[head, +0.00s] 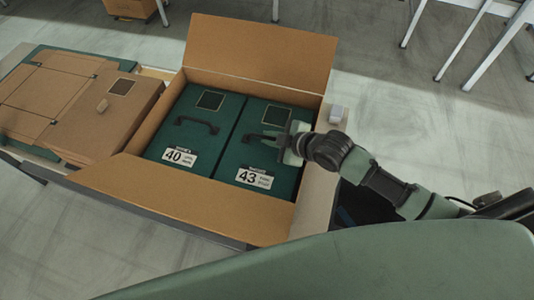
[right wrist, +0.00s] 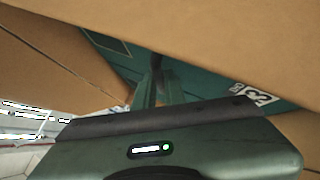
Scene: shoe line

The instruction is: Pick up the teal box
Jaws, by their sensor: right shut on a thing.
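Two teal boxes with black handles lie side by side in an open cardboard carton (head: 285,55). The left teal box (head: 188,142) has a white label reading 40. The right teal box (head: 248,158) has a label reading 43; it also shows in the right wrist view (right wrist: 205,82). My right gripper (head: 281,142) reaches in from the right over the box labelled 43. It is shut on that box's black handle (head: 260,138), and its fingers hide part of it. In the right wrist view the fingers (right wrist: 158,85) meet at the dark handle. My left gripper is not in view.
The carton's flaps stand open around the boxes. White table legs (head: 460,45) stand behind on grey floor.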

